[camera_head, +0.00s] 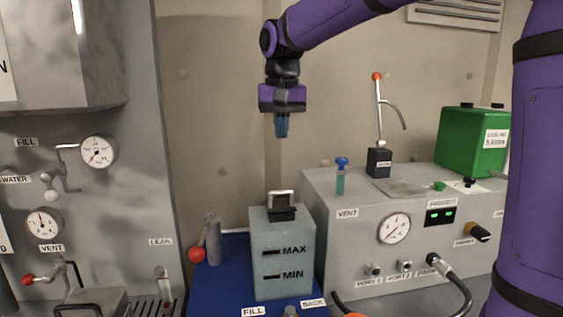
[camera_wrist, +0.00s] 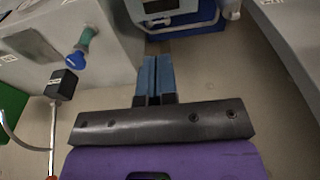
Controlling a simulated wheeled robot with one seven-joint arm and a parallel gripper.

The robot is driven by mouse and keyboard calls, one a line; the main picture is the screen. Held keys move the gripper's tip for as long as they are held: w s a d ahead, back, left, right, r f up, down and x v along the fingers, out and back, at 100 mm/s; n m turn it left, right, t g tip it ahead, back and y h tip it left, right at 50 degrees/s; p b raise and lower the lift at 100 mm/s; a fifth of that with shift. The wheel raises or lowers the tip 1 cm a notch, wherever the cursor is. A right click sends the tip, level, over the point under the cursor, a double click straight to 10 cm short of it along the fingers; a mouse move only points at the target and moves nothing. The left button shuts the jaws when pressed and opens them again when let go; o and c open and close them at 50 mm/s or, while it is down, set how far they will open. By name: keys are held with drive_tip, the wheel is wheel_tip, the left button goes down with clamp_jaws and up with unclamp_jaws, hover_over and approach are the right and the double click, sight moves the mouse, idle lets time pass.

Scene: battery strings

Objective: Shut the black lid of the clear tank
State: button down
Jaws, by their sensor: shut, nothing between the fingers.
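The clear tank (camera_head: 284,262), a pale translucent box marked MAX and MIN, stands on a blue mat. On its top is a small black opening, with the lid (camera_head: 281,197) standing raised at its back; the lid shows a pale inner face inside a dark and silvery rim. My gripper (camera_head: 282,135) hangs above the tank, pointing down, well clear of the lid. Its blue fingers are shut together and empty.
A grey bottle with a red knob (camera_head: 213,243) stands left of the tank. The grey machine (camera_head: 345,225) is close on the right, bearing a blue-capped vial (camera_head: 341,175), a lever post (camera_head: 379,160) and a green canister (camera_head: 472,140). The air between gripper and tank is free.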

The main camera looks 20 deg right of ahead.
drive_tip(key=w+r, duration=0.1)
hover_over(282, 191)
drive_tip(key=w, duration=0.3)
wheel_tip(282, 191, down, 9)
drive_tip(key=f, duration=0.1)
drive_tip(key=s+f, duration=0.1)
drive_tip(key=f, duration=0.1)
drive_tip(key=shift+s+d, duration=0.15)
drive_tip(key=shift+s, duration=0.05)
drive_tip(key=shift+s+f, duration=0.25)
drive_tip(key=shift+f, duration=0.2)
drive_tip(key=shift+s+f, duration=0.6)
